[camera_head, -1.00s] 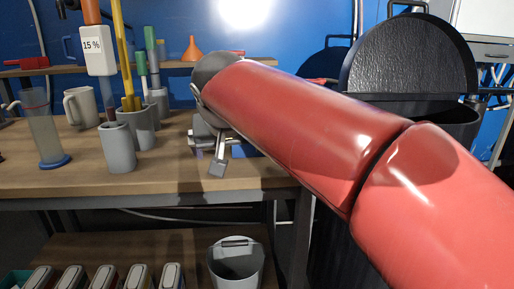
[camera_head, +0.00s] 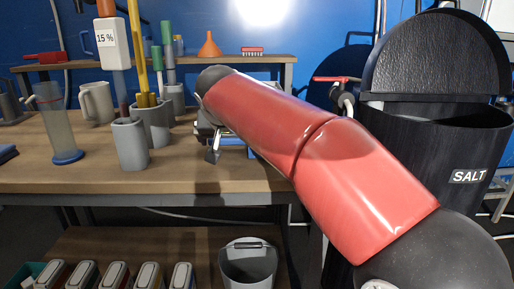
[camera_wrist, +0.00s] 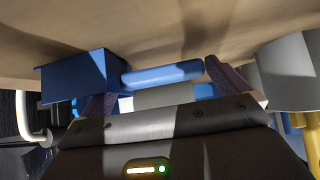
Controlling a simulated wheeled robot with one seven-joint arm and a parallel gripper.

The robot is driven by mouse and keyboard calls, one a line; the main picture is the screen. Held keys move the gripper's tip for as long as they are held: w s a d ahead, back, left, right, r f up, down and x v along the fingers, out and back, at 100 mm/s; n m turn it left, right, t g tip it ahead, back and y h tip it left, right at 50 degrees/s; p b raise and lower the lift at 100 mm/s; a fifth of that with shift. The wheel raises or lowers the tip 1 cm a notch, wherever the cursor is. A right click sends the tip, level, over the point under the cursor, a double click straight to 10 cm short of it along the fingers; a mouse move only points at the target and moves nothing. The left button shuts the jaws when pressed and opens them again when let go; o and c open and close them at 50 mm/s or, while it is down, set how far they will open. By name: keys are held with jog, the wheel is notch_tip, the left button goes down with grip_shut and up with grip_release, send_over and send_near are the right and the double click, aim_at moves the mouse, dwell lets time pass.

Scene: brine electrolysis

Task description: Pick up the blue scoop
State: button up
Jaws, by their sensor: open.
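The blue scoop shows in the wrist view as a dark blue box-shaped bowl (camera_wrist: 82,76) with a lighter blue handle (camera_wrist: 162,75). It is close to the wooden worktop. My gripper (camera_wrist: 160,84) is open, with one finger on either side of the handle's length in that picture. I cannot tell whether the fingers touch the handle. In the head view my gripper (camera_head: 214,151) is low over the table near its front edge. A blue patch beside it looks like part of the scoop (camera_head: 238,152), mostly hidden by my arm.
Grey cups (camera_head: 130,143) with upright tools and a measuring cylinder (camera_head: 61,125) stand to the left on the worktop (camera_head: 100,180). A black SALT bin (camera_head: 430,140) stands right of the table. A grey bucket (camera_head: 248,265) is below. An orange funnel (camera_head: 209,45) sits on the back shelf.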

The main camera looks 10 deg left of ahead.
jog(key=shift+w+a+f, duration=0.15)
jog(key=shift+w+f, duration=0.3)
jog(key=shift+w, duration=0.05)
jog(key=shift+c, duration=0.3)
jog(key=c, duration=0.7)
jog(key=shift+r, duration=0.1)
